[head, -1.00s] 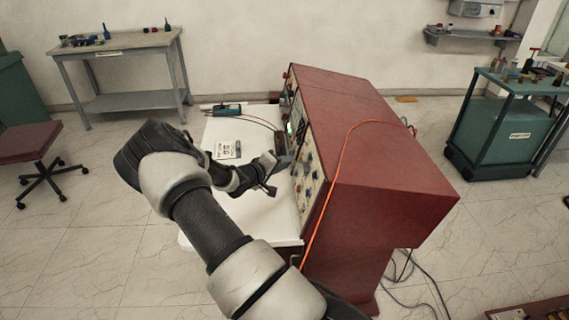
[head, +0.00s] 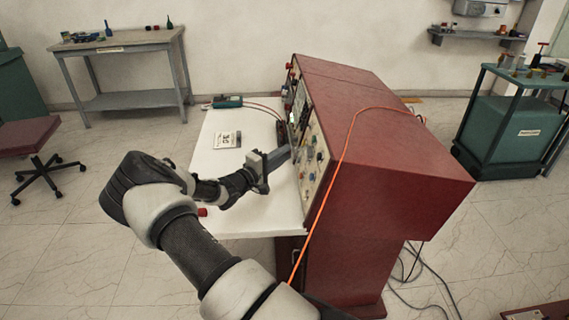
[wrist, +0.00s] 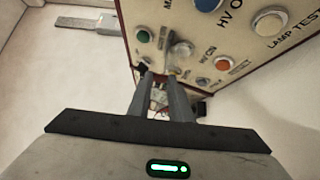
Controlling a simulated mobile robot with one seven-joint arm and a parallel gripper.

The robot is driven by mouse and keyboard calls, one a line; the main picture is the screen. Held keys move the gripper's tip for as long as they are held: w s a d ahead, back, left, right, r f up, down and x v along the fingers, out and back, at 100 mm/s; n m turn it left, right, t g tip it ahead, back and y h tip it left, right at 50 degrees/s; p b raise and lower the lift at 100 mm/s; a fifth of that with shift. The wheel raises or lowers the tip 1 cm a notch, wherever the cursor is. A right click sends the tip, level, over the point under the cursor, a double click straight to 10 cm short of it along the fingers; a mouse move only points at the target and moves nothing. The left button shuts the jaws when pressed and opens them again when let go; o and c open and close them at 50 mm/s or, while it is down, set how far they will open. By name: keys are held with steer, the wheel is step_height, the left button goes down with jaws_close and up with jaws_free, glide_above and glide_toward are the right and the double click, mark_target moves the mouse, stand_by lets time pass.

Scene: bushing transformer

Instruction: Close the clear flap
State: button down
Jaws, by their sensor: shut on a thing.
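The red cabinet's control panel (wrist: 225,55) carries a small clear flap (wrist: 181,52), seen as a translucent, shiny piece between the green button and the orange button in the wrist view. My gripper (wrist: 158,74) is at the panel just below the flap. Its two fingers are close together, with the flap's lower part at the tips. How much of the flap lies between the fingers is hard to see. In the head view my gripper (head: 283,156) reaches the panel face from the left; the flap is too small to make out there.
The panel belongs to a red cabinet (head: 390,140) on a white table (head: 215,165). An orange cable (head: 335,175) hangs over the cabinet. A dated card (head: 226,139) and a teal meter (head: 227,101) with leads lie on the table. The panel also has blue, white and orange buttons.

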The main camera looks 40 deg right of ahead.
steer(key=shift+s+d+f+n+t+h+b, duration=0.1)
steer(key=shift+d+f+n+t+h+b, duration=0.1)
steer(key=shift+f+n+t+h+b, duration=0.8)
steer(key=shift+s+d+f+n+t+h+b, duration=0.15)
steer(key=shift+f+n+t+h+b, duration=0.25)
steer(key=shift+f+n+h+b, duration=1.2)
steer(key=shift+r+n+y+b, duration=0.35)
steer(key=shift+y+b, duration=0.25)
steer(key=shift+b, duration=0.1)
steer(key=c, duration=1.6)
jaws_free()
steer(key=s+a, duration=0.1)
steer(key=a, duration=0.3)
steer(key=s+a+p, duration=0.1)
steer(key=s+a, duration=0.1)
steer(key=a, duration=0.3)
steer(key=s+a+f+p, duration=0.1)
steer(key=a, duration=0.4)
steer(key=shift+s, duration=0.25)
